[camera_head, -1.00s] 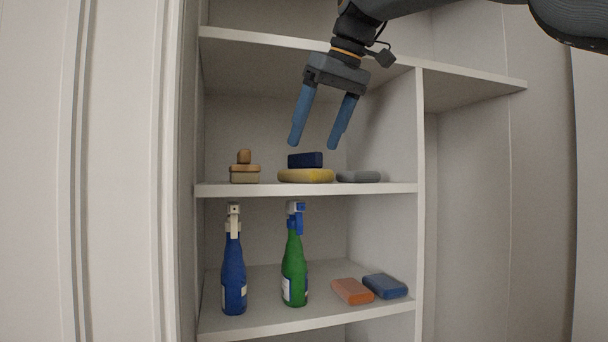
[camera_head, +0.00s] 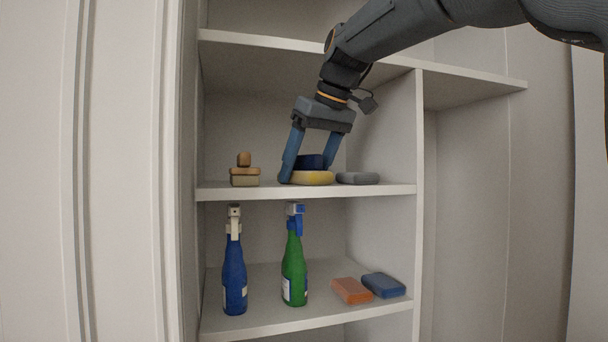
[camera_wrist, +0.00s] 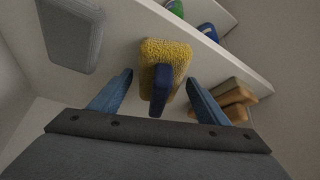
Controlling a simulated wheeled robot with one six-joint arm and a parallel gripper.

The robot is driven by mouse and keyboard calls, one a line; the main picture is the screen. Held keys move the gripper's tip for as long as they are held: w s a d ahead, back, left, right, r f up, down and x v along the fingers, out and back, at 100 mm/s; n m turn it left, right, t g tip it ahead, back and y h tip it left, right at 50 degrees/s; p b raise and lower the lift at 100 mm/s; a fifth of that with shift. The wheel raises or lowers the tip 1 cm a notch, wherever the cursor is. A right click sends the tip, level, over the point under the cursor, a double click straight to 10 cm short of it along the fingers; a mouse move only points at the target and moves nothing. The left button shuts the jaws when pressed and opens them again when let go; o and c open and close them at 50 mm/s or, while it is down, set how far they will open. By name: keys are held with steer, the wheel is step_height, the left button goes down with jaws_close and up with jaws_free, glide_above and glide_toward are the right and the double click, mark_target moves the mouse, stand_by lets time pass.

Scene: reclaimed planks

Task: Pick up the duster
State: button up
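The duster is probably the yellow fuzzy block with a dark blue top; its yellow part (camera_head: 312,178) rests on the upper shelf and the blue top (camera_head: 311,161) sits above. In the wrist view the yellow part (camera_wrist: 168,58) and blue top (camera_wrist: 160,88) lie between the fingertips. My gripper (camera_head: 308,176) is open around it, one finger at its left front, the other partly hidden behind the blue top. In the wrist view my gripper (camera_wrist: 158,82) shows a gap on both sides of the blue top.
A wooden-topped brush (camera_head: 244,176) stands left on the same shelf (camera_head: 225,192), and a grey block (camera_head: 357,178) lies close on the right. Below are a blue bottle (camera_head: 234,275), a green bottle (camera_head: 294,270), an orange block (camera_head: 351,290) and a blue block (camera_head: 383,285).

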steer(key=c, duration=1)
steer(key=shift+c, duration=0.2)
steer(key=shift+b, duration=0.55)
steer(key=s+d+b, duration=0.2)
steer(key=s+b, duration=0.1)
steer(key=s, duration=0.5)
steer(key=s+d+b, duration=0.3)
steer(key=s, duration=0.6)
steer(key=shift+s, duration=0.15)
